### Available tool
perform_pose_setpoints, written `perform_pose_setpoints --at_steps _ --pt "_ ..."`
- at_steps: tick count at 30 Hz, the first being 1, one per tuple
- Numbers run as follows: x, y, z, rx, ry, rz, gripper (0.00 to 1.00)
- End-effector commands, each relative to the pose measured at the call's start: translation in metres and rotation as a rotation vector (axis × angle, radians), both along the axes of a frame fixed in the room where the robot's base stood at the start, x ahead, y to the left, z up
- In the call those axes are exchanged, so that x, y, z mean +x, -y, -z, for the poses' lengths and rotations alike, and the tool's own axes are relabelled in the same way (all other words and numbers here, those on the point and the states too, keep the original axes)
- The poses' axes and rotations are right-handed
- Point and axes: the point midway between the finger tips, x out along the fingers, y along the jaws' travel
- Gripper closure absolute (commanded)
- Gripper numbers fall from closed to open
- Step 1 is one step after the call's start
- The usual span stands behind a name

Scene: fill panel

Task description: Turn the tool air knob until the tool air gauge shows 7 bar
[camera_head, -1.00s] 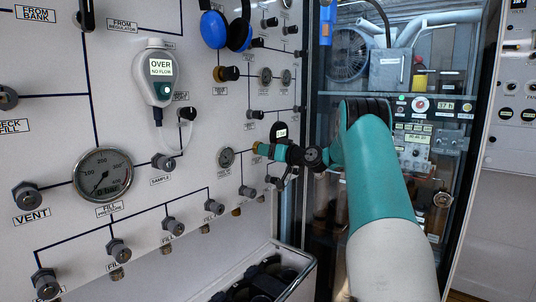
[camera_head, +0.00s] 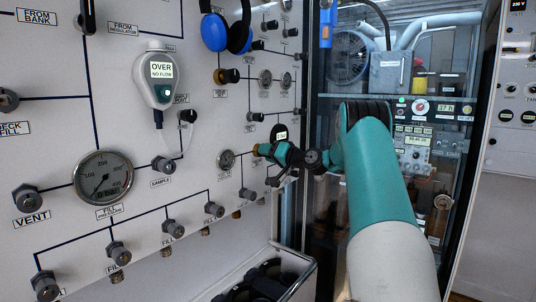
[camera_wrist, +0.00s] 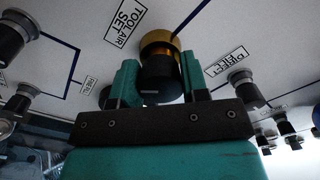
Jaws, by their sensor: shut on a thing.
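The tool air knob (camera_wrist: 159,75) has a black cap and a brass collar. It stands out from the white panel beside a label reading TOOL AIR SET (camera_wrist: 125,23) in the wrist view. My gripper (camera_wrist: 157,82) has its teal fingers on either side of the knob's cap and is shut on it. In the head view my gripper (camera_head: 270,151) is at the panel's right part, covering most of the knob.
A fill pressure gauge (camera_head: 103,178), a hand-held meter (camera_head: 159,80) and blue ear defenders (camera_head: 226,32) are on the panel. An open bin (camera_head: 304,270) stands below.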

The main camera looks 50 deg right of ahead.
Motion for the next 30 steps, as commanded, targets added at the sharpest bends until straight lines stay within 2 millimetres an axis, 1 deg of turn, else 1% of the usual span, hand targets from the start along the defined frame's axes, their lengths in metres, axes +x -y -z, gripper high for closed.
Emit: perform_pose_setpoints --at_steps 6,7,8,9,10,18,22,26,30 --pt "0.0 0.001 0.0 -0.002 0.001 0.002 0.82" --pt "0.0 0.001 0.0 -0.002 0.001 0.002 0.57" --pt "0.0 0.001 0.0 -0.002 0.001 0.002 0.5" --pt "0.0 0.001 0.0 -0.002 0.001 0.002 0.41" --pt "0.0 0.001 0.0 -0.002 0.001 0.002 0.34" --pt "-0.001 0.001 0.0 -0.002 0.0 0.001 0.34" --pt "-0.009 0.002 0.001 -0.001 0.0 0.003 0.34" --pt "-0.032 0.004 0.003 -0.001 0.0 0.004 0.34" --pt "-0.067 0.007 0.004 -0.001 0.001 0.007 0.34"
